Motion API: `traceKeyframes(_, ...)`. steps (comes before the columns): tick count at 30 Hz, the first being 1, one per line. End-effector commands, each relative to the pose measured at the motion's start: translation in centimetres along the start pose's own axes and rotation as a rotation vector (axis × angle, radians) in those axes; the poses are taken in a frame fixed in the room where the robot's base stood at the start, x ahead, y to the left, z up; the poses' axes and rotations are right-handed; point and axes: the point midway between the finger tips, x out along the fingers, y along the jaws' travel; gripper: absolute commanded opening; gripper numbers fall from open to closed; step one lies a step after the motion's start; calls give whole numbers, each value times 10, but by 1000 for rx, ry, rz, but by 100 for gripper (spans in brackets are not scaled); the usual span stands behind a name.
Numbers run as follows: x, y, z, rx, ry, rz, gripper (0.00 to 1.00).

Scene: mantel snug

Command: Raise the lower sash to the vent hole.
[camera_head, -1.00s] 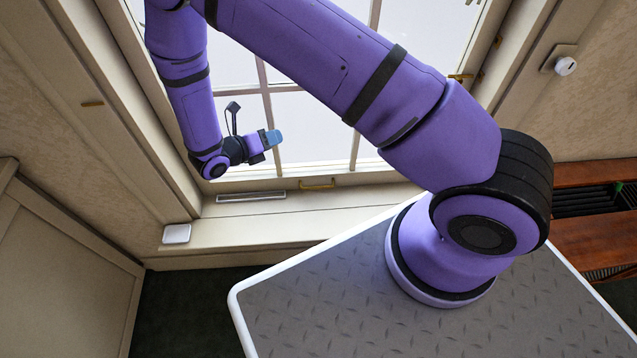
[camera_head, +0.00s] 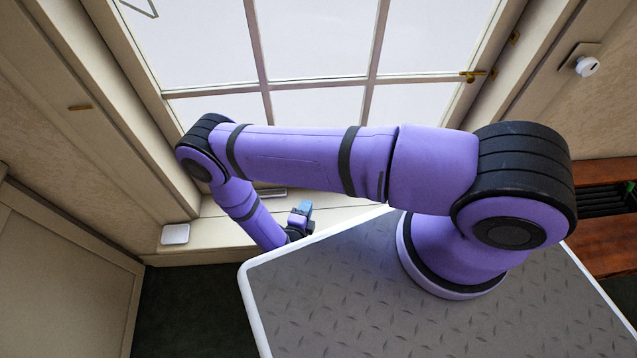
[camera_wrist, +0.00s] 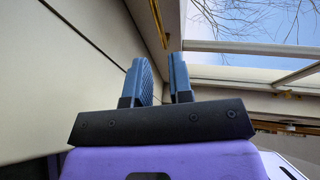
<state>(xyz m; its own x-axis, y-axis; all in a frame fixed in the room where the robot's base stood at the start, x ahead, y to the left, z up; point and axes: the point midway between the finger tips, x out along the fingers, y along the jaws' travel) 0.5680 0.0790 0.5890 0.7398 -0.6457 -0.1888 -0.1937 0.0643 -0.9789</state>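The lower sash (camera_head: 320,82) is a white-barred, multi-pane frame in the window. Its bottom rail and brass lift are hidden behind my arm in the head view. A brass catch (camera_head: 473,76) sits at the window's right side. I cannot make out a vent hole. My gripper (camera_head: 302,214) is low, near the sill and the edge of my base. In the wrist view my gripper (camera_wrist: 160,78) has two blue fingers apart with nothing between the tips. A brass strip (camera_wrist: 158,22) shows beyond them; I cannot tell whether it is the lift.
The sill (camera_head: 350,208) carries a grey vent grille (camera_head: 272,192) and a white box (camera_head: 175,234) at its left end. A white knob (camera_head: 587,66) is on the right wall. A panelled door or cabinet (camera_head: 60,290) stands at left. Dark floor (camera_head: 190,310) is open below the sill.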

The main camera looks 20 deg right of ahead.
Motion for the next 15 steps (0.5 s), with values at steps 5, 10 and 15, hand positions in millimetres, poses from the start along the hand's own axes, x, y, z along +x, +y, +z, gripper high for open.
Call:
traceKeyframes(5,11,2,-1,-5,-3,0,21)
traceKeyframes(10,38,2,-2,-4,1,0,21)
traceKeyframes(15,69,2,-2,-4,1,1,21)
